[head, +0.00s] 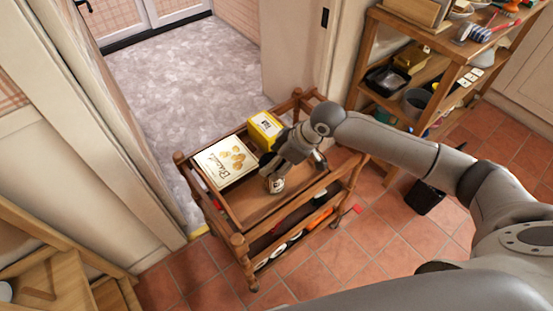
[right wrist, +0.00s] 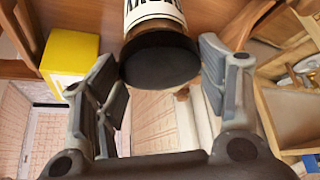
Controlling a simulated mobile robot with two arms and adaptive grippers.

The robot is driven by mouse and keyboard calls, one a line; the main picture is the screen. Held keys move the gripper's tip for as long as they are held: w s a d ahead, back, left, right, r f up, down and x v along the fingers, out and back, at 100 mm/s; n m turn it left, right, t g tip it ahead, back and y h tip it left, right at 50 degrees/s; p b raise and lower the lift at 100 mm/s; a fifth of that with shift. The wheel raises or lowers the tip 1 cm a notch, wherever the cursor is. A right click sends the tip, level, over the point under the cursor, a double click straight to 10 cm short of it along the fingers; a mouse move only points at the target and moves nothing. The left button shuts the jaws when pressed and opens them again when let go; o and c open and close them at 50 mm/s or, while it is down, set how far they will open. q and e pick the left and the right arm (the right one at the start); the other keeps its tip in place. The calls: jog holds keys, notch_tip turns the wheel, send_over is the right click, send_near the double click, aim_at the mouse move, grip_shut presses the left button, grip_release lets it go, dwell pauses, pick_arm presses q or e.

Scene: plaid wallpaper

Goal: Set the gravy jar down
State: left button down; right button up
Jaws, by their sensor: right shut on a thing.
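The gravy jar (head: 277,184) shows below my right gripper (head: 283,172) in the head view, over the top tray of a wooden trolley (head: 254,219). In the right wrist view its black lid (right wrist: 160,60) faces the camera, with a white label band above it in the picture. My right gripper (right wrist: 163,85) is shut on the jar, with one finger on each side. The jar's base is hidden, so I cannot tell whether it touches the tray. My left gripper is not in view.
A cream biscuit box (head: 222,164) and a yellow box (head: 264,130) stand on the trolley's top, left of and behind the jar. The front of the top tray is bare. A wooden shelf (head: 452,72) with dishes and containers stands at right. A doorway opens behind.

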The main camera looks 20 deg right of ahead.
jog(key=o, duration=1.7)
jog(key=shift+o, duration=0.2)
jog(key=v, duration=1.2)
jog(key=shift+p, duration=0.3)
jog(key=shift+a, duration=0.1)
